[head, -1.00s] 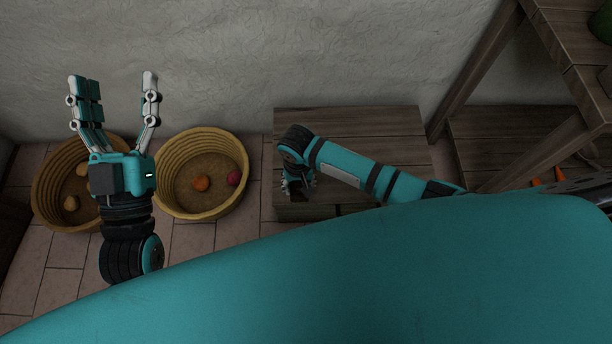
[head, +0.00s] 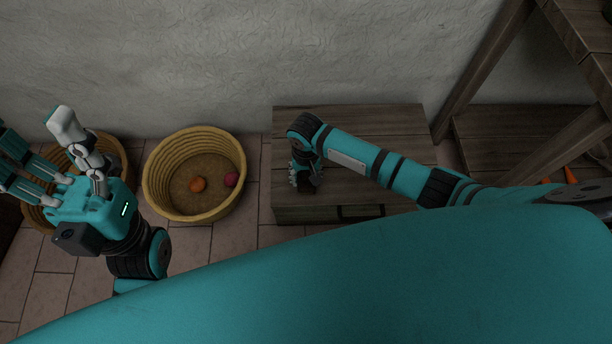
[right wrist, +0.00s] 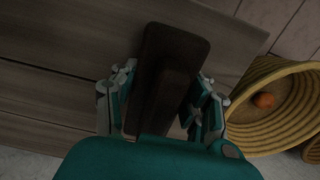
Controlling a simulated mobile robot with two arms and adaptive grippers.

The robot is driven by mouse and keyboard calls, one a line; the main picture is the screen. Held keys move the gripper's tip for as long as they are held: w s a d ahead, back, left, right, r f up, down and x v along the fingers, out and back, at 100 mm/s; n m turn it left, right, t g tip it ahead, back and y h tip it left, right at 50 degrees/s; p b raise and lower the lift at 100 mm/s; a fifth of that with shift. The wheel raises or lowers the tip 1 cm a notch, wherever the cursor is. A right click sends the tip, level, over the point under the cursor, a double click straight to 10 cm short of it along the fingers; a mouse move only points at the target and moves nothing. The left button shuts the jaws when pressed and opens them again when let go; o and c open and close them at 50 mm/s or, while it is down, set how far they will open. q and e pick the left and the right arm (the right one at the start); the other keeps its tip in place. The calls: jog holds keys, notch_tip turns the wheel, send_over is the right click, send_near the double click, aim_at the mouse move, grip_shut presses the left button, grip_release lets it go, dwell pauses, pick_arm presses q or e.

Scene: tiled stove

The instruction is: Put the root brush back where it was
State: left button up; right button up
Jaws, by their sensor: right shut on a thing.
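The root brush (right wrist: 172,78) is a dark brown block with rounded corners, seen in the right wrist view. My right gripper (right wrist: 165,95) is shut on it, with one finger on each side. In the head view my right gripper (head: 303,178) points down over the left part of a wooden chest (head: 375,130); I cannot make out the brush there. Whether the brush touches the chest is not clear. My left gripper (head: 38,140) is open and empty at the left edge, with its fingers apart, in front of a basket.
A round woven basket (head: 158,185) left of the chest holds an orange and a red ball-like item. Another basket (head: 115,150) is partly hidden behind my left gripper. A wooden shelf frame (head: 480,70) stands at the right. A plaster wall (head: 240,60) closes the back.

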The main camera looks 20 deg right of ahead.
jog(key=shift+f, duration=0.1)
jog(key=o, duration=1)
